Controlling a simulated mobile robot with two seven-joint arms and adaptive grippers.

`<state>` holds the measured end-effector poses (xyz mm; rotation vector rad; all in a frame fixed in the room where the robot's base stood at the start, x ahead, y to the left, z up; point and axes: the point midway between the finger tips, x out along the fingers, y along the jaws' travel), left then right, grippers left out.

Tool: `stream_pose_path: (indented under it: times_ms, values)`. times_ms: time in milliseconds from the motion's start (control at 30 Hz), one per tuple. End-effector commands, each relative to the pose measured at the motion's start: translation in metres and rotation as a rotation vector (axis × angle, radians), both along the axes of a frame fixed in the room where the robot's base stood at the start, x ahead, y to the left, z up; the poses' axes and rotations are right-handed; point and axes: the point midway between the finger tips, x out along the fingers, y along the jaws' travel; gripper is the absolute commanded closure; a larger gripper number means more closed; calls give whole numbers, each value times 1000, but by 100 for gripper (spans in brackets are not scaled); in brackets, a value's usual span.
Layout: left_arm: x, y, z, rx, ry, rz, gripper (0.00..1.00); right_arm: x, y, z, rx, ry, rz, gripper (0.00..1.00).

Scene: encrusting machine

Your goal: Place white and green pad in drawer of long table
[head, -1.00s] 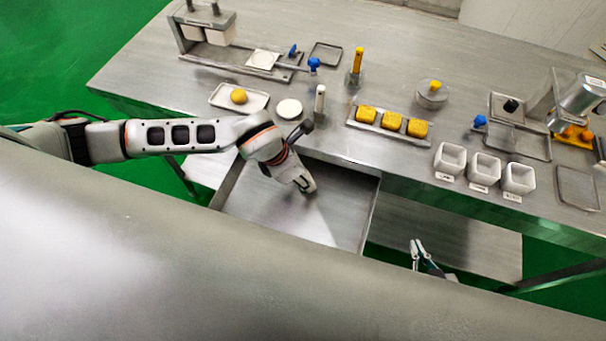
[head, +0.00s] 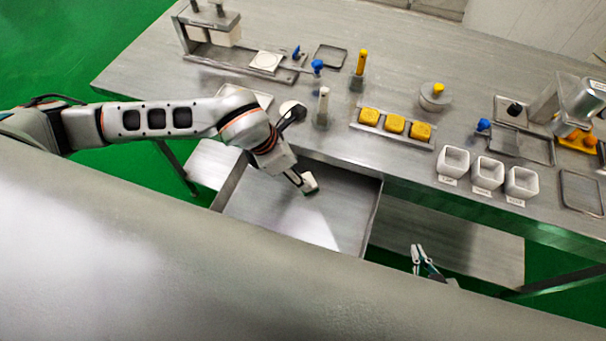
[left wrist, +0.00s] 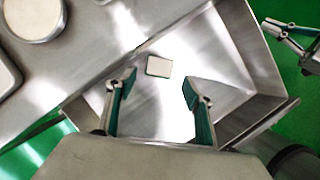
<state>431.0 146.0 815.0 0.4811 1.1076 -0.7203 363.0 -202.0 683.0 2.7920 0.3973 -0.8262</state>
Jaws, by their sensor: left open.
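The small white pad with a green edge (left wrist: 159,66) shows in the left wrist view, over the floor of the open metal drawer (left wrist: 240,62). It lies beyond and between the fingertips of my left gripper (left wrist: 158,84), apart from both. That gripper is open and empty. In the head view, my left gripper (head: 301,182) is over the open drawer (head: 345,232) of the long table (head: 400,75), and a white and green patch shows at its tips. My right gripper (head: 418,259) is open and empty to the right of the drawer; it also shows in the left wrist view (left wrist: 300,44).
Yellow blocks on a tray (head: 394,126), white cups (head: 487,172) and a white-handled tool (head: 323,105) stand on the tabletop behind the drawer. A press-like machine (head: 212,30) stands at the back left. A lower shelf (head: 460,250) shows right of the drawer.

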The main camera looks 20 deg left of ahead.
Motion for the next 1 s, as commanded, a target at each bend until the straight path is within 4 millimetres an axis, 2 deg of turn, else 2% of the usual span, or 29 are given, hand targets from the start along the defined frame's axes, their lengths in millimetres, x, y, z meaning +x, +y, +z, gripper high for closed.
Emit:
stream_pose_path:
  times_ms: [100, 333, 1000]
  values:
    - [-6, 7, 22, 0, -3, -1, 48, 0, 0, -1, 1, -1, 0, 100]
    - [-13, 14, 46, 0, 0, 0, 48, 0, 0, -2, 1, -2, 0, 100]
    - [-14, 15, 50, -1, 1, 0, 48, 1, 0, -2, 1, -2, 0, 100]
